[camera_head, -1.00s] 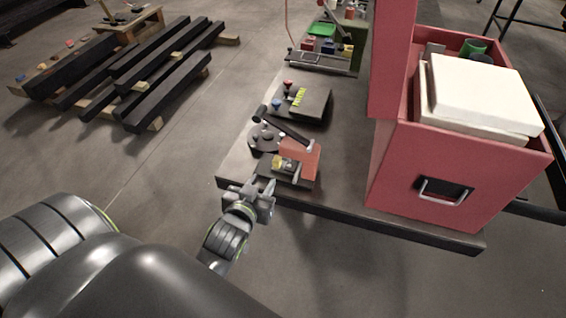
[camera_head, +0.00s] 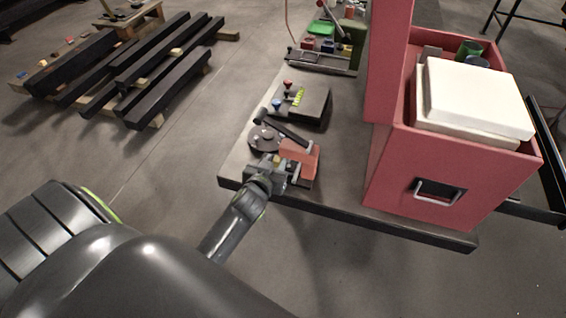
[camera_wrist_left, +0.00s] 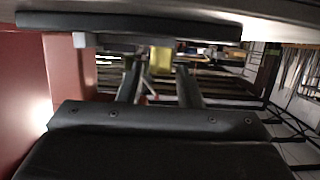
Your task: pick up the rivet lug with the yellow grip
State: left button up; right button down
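The yellow grip of the rivet lug (camera_wrist_left: 160,60) shows in the left wrist view as a yellow block in the gap between my fingers. In the head view my left gripper (camera_head: 279,166) is at the near end of the bench, right at the lug, and mostly hides it. My left gripper also shows in the left wrist view (camera_wrist_left: 158,78) with its two dark fingers apart, one on each side of the yellow grip. I cannot tell whether the fingers touch it. My right gripper is not in view.
A press with a black lever (camera_head: 288,132) and an orange-red block (camera_head: 300,155) stand close beside the gripper. Behind are a dark box (camera_head: 314,101), a red knob (camera_head: 287,84) and a blue knob (camera_head: 276,103). A red cabinet (camera_head: 400,170) stands to the right.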

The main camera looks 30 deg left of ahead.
pick_arm(q)
jog(key=shift+w+a+f, duration=0.1)
jog(key=shift+w+f, duration=0.05)
jog(key=shift+w, duration=0.3)
jog(key=shift+c, duration=0.4)
grip_shut()
